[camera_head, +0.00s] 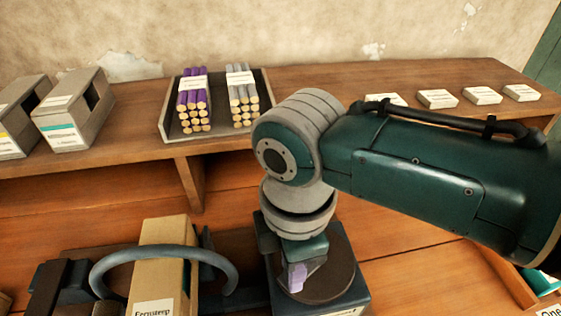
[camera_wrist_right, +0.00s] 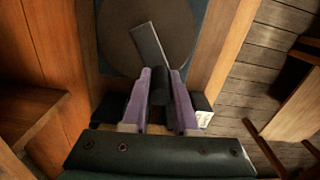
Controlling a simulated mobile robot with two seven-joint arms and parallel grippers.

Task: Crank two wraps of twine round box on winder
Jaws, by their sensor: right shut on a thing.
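My right gripper (camera_head: 297,277) points down over the dark round disc (camera_head: 330,280) of the winder's crank, right of the box. In the right wrist view, its purple fingers (camera_wrist_right: 161,98) are shut on the dark crank handle (camera_wrist_right: 160,82). A grey crank arm (camera_wrist_right: 148,44) runs from the handle over the disc. The tan box (camera_head: 160,262) stands upright with a label on its front. The winder's blue-grey ring (camera_head: 215,257) curves around it. I cannot make out any twine. My left gripper is not in view.
A shelf (camera_head: 115,125) runs along the back. It holds a tray (camera_head: 170,125) with purple and grey bundled sticks, two grey file boxes (camera_head: 75,112) at the left and several white labelled blocks (camera_head: 437,98) at the right. Dark blocks (camera_head: 60,285) stand left of the box.

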